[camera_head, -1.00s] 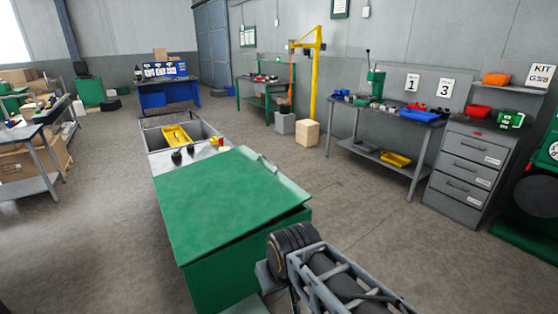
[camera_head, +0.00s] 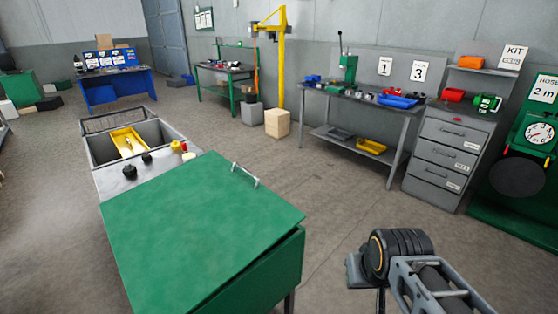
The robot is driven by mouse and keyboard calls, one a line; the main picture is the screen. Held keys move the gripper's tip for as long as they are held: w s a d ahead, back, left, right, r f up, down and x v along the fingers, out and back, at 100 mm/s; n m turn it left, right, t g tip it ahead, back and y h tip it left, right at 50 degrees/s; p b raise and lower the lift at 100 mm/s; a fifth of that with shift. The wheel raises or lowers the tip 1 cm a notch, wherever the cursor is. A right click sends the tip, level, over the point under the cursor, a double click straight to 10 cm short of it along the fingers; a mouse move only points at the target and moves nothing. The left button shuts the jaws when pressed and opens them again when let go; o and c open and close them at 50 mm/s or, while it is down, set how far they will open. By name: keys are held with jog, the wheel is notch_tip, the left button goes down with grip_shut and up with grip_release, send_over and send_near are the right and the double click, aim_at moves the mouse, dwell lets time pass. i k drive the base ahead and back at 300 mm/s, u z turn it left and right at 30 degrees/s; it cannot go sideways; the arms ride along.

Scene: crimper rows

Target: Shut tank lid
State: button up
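The green tank lid (camera_head: 195,225) is a large flat panel on top of the green tank (camera_head: 262,280) in the lower middle. A small metal handle (camera_head: 245,175) stands on its far right edge. A dark gap shows under the lid along its right side; I cannot tell whether the lid is fully seated. My arm shows at the lower right, apart from the lid in the picture. My gripper is out of view.
A grey sink-like basin (camera_head: 100,150) with a yellow item (camera_head: 127,141) adjoins the tank's far side. Black knobs (camera_head: 130,171) stand between them. A workbench (camera_head: 365,108) and grey drawer cabinet (camera_head: 446,150) line the wall. The floor to the tank's right is clear.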

aim_at(177, 236)
jog(key=z, duration=0.25)
jog(key=i, duration=0.85)
jog(key=u, duration=0.65)
jog(key=i, duration=0.6)
jog(key=u, duration=0.65)
